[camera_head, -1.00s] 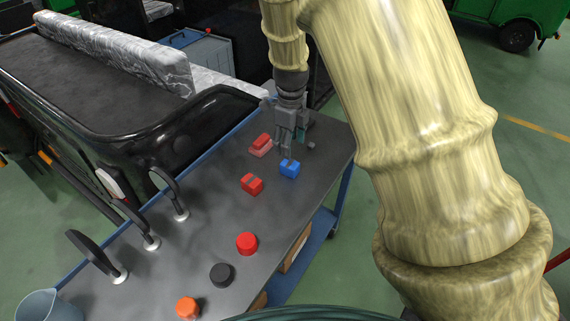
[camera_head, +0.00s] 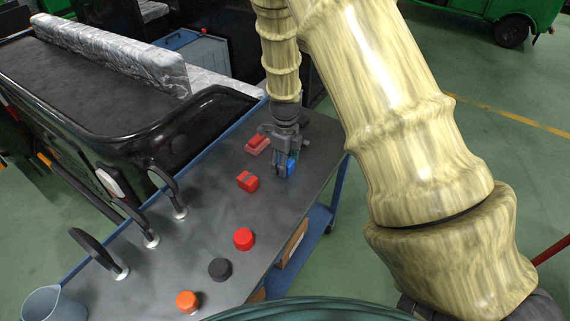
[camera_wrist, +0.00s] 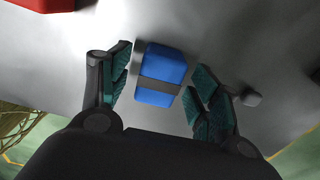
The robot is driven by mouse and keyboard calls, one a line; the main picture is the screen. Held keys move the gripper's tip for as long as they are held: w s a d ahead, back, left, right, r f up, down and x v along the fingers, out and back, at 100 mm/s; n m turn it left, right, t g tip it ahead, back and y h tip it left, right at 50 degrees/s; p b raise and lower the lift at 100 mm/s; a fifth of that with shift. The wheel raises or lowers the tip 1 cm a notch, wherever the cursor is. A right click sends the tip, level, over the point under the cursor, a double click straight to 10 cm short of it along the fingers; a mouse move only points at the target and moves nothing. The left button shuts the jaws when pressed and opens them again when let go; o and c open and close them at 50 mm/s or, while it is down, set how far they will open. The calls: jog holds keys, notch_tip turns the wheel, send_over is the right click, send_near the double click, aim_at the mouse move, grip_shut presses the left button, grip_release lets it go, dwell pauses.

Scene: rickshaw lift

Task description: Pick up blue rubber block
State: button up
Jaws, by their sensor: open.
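The blue rubber block (camera_head: 291,167) sits on the dark cart top near its far right end, partly hidden by my gripper (camera_head: 284,172). In the wrist view the blue block (camera_wrist: 164,66) has a dark band across it and lies between the two fingers of my gripper (camera_wrist: 160,88). The fingers are open, with a gap on each side of the block. The gripper points down, close to the block.
Two red blocks (camera_head: 247,181) (camera_head: 257,145) lie left of the blue one. A red knob (camera_head: 243,239), a black knob (camera_head: 220,269) and an orange knob (camera_head: 187,301) stand nearer. Black handles (camera_head: 165,190) line the left of the cart top (camera_head: 205,225).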

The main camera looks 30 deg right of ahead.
jog(key=shift+f, duration=0.15)
jog(key=shift+c, duration=0.7)
jog(key=c, duration=1)
jog(key=shift+c, duration=0.2)
